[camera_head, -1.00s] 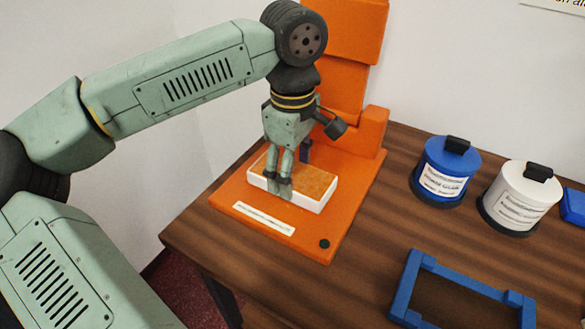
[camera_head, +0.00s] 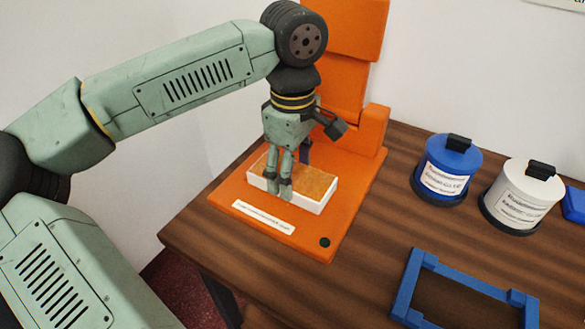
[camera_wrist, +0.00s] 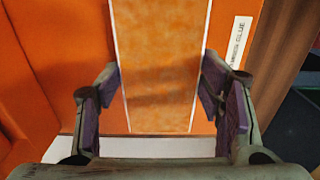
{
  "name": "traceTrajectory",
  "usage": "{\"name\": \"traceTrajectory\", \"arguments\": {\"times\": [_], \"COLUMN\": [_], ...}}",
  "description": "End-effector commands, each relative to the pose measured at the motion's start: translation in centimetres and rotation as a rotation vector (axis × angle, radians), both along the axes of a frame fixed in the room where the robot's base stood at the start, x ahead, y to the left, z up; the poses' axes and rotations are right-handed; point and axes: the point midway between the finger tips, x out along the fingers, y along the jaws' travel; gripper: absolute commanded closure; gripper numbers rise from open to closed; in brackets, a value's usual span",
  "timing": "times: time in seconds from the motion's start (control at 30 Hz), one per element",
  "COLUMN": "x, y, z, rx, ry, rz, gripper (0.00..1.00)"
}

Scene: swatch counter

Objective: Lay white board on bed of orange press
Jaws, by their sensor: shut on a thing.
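The white board (camera_head: 312,203) is a flat block with white sides and an orange, mottled top. It lies flat, as far as I can see, on the orange bed of the press (camera_head: 330,228). In the wrist view the board (camera_wrist: 160,55) runs lengthwise between the fingers. My gripper (camera_head: 281,186) points down over the left part of the board and is shut on it, one finger on each side. The purple finger pads flank the board in the wrist view (camera_wrist: 163,112). The fingers hide part of the board's near side.
The press's tall orange back (camera_head: 340,85) rises close behind my gripper. A blue tin (camera_head: 445,170) and a white tin (camera_head: 520,195) stand to the right on the wooden counter (camera_head: 375,245). A blue frame (camera_head: 465,272) lies at the front right. A blue object (camera_head: 574,205) sits at the right edge.

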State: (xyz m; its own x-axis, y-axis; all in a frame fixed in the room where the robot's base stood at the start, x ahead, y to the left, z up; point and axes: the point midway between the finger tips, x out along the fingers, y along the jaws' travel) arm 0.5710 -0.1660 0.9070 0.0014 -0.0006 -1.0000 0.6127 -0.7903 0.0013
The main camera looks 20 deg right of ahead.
Motion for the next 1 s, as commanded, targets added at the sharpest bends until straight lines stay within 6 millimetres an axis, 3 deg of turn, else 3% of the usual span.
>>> {"name": "traceTrajectory", "arguments": {"times": [0.77,0.8,1.0], "x": [0.00,0.00,0.00], "y": [0.00,0.00,0.00], "z": [-0.63,-0.62,-0.58], "rx": [0.000,0.000,0.000], "ry": [0.000,0.000,0.000], "rz": [0.000,0.000,0.000], "gripper": [0.72,0.38,0.25]}}
